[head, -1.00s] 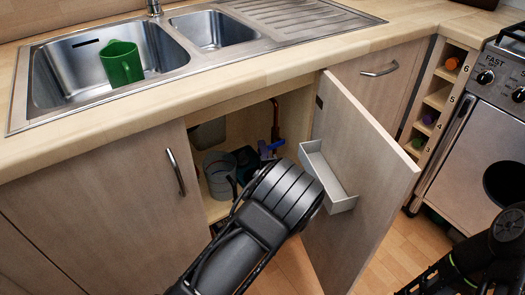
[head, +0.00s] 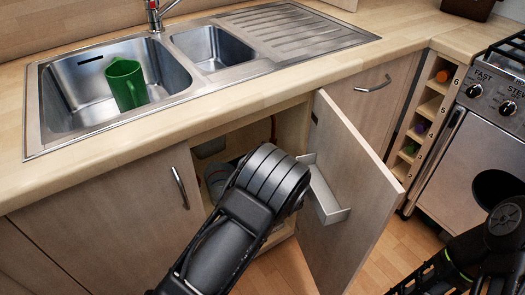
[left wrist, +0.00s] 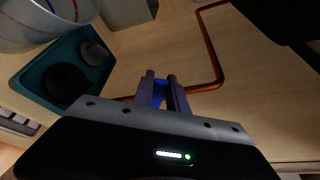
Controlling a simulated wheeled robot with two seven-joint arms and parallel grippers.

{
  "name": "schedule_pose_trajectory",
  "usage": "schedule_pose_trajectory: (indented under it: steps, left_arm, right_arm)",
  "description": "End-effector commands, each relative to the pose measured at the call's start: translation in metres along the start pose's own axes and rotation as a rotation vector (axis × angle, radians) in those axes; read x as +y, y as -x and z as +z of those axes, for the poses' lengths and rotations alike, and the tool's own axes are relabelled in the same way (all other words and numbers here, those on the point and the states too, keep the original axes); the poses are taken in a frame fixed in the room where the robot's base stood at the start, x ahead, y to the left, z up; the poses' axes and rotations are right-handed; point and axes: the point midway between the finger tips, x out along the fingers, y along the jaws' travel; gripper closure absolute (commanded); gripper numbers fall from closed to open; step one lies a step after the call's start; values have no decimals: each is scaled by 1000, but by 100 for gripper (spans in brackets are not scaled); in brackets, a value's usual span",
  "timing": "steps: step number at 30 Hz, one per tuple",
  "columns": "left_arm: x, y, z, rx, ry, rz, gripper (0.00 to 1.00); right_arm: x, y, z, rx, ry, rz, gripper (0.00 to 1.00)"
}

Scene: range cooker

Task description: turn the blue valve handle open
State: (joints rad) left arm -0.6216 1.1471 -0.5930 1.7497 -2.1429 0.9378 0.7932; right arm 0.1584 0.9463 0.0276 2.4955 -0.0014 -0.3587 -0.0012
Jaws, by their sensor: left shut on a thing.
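The blue valve handle (left wrist: 160,90) shows between the two fingers of my left gripper (left wrist: 160,88) in the left wrist view. The fingers are shut on it, and only a small part of the handle is visible. A copper pipe (left wrist: 212,50) runs beside and behind it along the cupboard. In the head view my left arm reaches into the open cupboard under the sink and hides the handle and the gripper. My right arm shows at the lower right of the head view, in front of the cooker; its finger opening cannot be made out.
The open cupboard door (head: 352,185), with a white shelf tray (head: 324,195), stands right of my left arm. In the left wrist view a teal caddy (left wrist: 30,75) and a pale bucket (left wrist: 45,22) are at left.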

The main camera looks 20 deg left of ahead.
Motion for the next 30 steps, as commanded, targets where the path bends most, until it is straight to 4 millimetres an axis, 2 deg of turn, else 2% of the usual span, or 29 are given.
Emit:
schedule_pose_trajectory:
  steps: [17,18,25,30]
  left_arm:
    - [-4,0,0,-1,-53,21,100]
    - [-4,0,0,-1,-53,21,80]
    - [-4,0,0,-1,-53,21,61]
    - [-4,0,0,-1,-53,21,60]
  right_arm:
    - [-2,5,0,0,0,0,64]
    - [-2,5,0,0,0,0,64]
    - [-2,5,0,0,0,0,64]
    - [-2,5,0,0,0,0,64]
